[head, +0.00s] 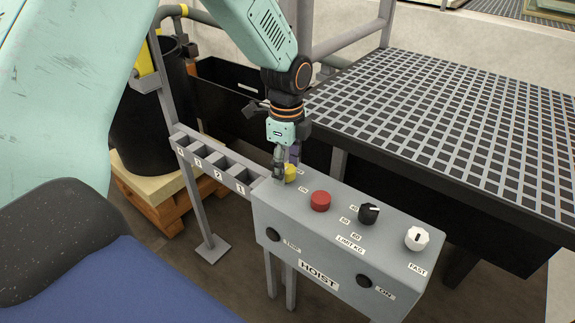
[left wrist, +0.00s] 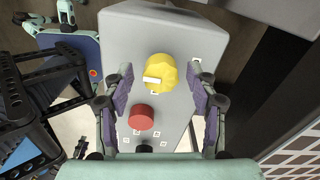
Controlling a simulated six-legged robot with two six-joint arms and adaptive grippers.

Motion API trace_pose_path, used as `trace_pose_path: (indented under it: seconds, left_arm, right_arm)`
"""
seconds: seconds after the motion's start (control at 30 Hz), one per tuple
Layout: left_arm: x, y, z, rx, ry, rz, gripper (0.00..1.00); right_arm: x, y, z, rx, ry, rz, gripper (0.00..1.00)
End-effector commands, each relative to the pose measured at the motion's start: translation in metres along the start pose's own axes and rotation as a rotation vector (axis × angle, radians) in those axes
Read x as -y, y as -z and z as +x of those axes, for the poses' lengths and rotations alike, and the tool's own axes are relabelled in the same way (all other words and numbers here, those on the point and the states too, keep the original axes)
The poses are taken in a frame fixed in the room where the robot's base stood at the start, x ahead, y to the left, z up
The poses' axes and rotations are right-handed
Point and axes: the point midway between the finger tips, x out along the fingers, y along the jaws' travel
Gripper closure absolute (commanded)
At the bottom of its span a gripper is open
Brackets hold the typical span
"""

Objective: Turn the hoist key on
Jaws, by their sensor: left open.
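The grey hoist box (head: 335,255) carries a HOIST label on its front. A yellow knob (head: 290,173) sits at the left end of its top; I take this for the hoist key. In the left wrist view the yellow knob (left wrist: 161,76) has a white pointer aimed to the left of the picture, with small labels around it. My left gripper (head: 286,166) points down over the knob and partly hides it in the head view. In the wrist view its open fingers stand on either side of the knob, with gaps to both. My right gripper does not show.
A red button (head: 320,201), a black knob (head: 369,213) and a white knob (head: 417,238) share the box top. Two dark round fittings are on its front. A slotted grey rack (head: 215,165) joins at the left; a grated platform (head: 450,125) lies behind right.

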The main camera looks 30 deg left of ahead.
Motion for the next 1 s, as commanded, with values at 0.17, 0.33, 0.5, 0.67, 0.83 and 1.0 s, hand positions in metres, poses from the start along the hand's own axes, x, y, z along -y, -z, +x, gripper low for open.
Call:
trace_pose_path:
  seconds: [0.17, 0.33, 0.5, 0.67, 0.83, 1.0]
  left_arm:
    - [0.0016, 0.0002, -0.0005, 0.0, 0.001, 0.0, 0.42]
    - [0.0023, 0.0003, -0.0006, 0.0, 0.001, 0.0, 0.57]
    - [0.0023, 0.0002, -0.0006, 0.0, 0.001, 0.001, 0.71]
    - [0.0023, 0.0002, -0.0011, 0.001, 0.001, 0.0, 0.85]
    - [0.0023, 0.0003, -0.0014, 0.0, 0.002, 0.0, 0.96]
    - [0.0024, 0.0004, -0.0023, 0.0, 0.001, -0.014, 0.96]
  right_arm:
    - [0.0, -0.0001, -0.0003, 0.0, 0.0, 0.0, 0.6]
    - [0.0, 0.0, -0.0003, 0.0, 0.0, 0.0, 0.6]
    - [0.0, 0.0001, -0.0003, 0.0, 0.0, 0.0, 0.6]
    - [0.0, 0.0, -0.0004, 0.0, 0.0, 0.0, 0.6]
    - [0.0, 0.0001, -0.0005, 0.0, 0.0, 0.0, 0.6]
    - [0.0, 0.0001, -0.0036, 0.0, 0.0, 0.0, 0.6]
